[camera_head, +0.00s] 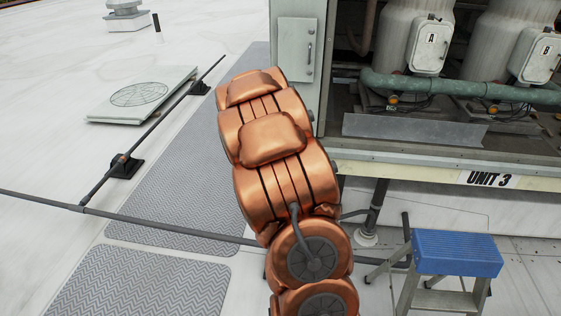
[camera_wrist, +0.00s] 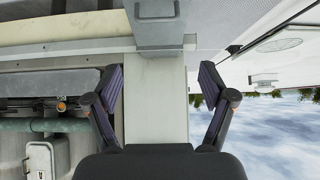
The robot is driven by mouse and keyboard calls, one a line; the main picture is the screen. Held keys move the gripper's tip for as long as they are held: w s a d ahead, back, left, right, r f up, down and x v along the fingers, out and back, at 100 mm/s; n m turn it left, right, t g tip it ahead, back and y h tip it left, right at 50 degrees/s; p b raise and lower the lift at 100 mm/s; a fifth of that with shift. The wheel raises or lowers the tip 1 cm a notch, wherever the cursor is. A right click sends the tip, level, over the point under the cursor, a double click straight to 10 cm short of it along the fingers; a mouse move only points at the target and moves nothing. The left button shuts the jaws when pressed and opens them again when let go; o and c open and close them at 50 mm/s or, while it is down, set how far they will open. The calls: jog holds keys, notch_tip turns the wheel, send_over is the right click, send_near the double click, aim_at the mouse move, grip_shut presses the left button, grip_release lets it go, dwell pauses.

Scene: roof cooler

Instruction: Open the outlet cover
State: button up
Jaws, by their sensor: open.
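A grey box with a lid-like front (camera_wrist: 155,22) sits on the pale post (camera_wrist: 157,95) at the top middle of the wrist view. It looks like the outlet cover, but its top is cut off by the frame edge. It appears closed. My gripper (camera_wrist: 160,84) is open and empty, with its two dark fingers on either side of the post in the picture. The grey box lies above the fingertips in the picture, apart from them. In the head view my copper arm blocks the lower post, and neither the gripper nor the grey box shows there.
A grey panel with a handle (camera_head: 297,50) is on the unit's corner. Hatches A (camera_head: 430,45) and B (camera_head: 537,58) and a green pipe (camera_head: 455,88) are inside the open bay. A blue-topped step stool (camera_head: 456,253) stands below.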

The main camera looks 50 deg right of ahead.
jog(key=shift+v, duration=1.3)
